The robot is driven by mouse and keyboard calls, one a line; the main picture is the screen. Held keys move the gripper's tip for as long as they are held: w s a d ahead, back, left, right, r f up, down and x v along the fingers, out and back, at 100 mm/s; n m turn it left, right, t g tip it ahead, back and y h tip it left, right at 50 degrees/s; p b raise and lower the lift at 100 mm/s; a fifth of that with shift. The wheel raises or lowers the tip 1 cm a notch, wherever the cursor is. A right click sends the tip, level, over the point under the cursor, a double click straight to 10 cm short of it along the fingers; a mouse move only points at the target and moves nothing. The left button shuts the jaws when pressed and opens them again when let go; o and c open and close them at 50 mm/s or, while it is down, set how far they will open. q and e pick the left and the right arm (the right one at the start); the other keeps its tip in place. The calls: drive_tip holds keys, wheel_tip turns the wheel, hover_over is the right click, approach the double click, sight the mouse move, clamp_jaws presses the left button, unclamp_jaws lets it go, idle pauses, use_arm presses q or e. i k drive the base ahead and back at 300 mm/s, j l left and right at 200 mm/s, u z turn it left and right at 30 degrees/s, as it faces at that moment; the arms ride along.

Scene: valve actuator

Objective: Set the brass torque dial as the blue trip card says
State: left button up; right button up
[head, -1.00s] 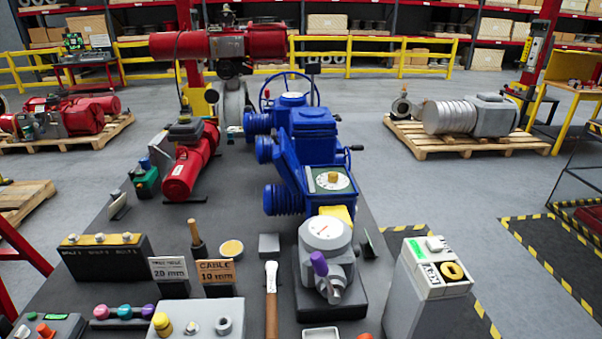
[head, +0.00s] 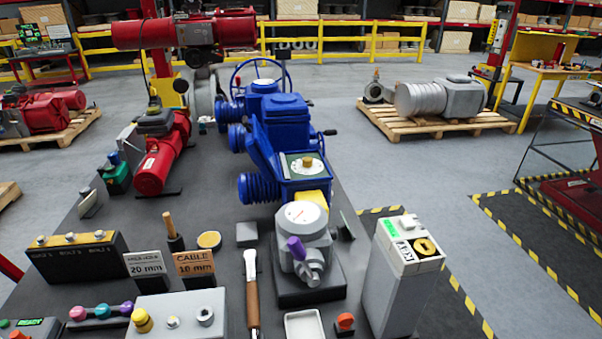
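A blue valve actuator (head: 288,126) stands in the middle of the grey bench. On its top face is a dial plate with a white scale and a brass knob (head: 307,162), which I take for the torque dial; its setting is too small to read. No blue trip card can be made out. In front stands a grey unit (head: 304,238) with a white round gauge (head: 303,214) and a purple-handled lever (head: 298,248). Neither of my grippers shows in the head view.
A hammer-like tool with a wooden handle (head: 252,300), a white tray (head: 304,325), an orange knob (head: 345,321) and small signs (head: 194,264) crowd the bench front. A grey pedestal with a yellow ring (head: 424,247) stands right. Red actuators (head: 163,155) lie left.

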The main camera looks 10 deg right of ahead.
sight(307, 162)
drive_tip(key=l, duration=0.45)
drive_tip(key=k+l+u, duration=0.1)
drive_tip(key=l, duration=0.35)
drive_tip(key=k+l, duration=0.15)
drive_tip(key=l, duration=0.3)
drive_tip(key=l+u, duration=0.25)
drive_tip(key=l, duration=0.85)
drive_tip(key=i+l+u, duration=0.1)
drive_tip(key=l, duration=0.25)
drive_tip(key=i+l+u, duration=0.1)
drive_tip(key=l, duration=0.25)
drive_tip(key=i+l+u, duration=0.1)
drive_tip(key=i+l, duration=0.15)
drive_tip(key=l, duration=0.15)
drive_tip(key=i+l+u, duration=0.35)
drive_tip(key=i+l, duration=0.4)
drive_tip(key=i, duration=0.2)
drive_tip(key=i+j, duration=0.1)
drive_tip(key=i, duration=0.1)
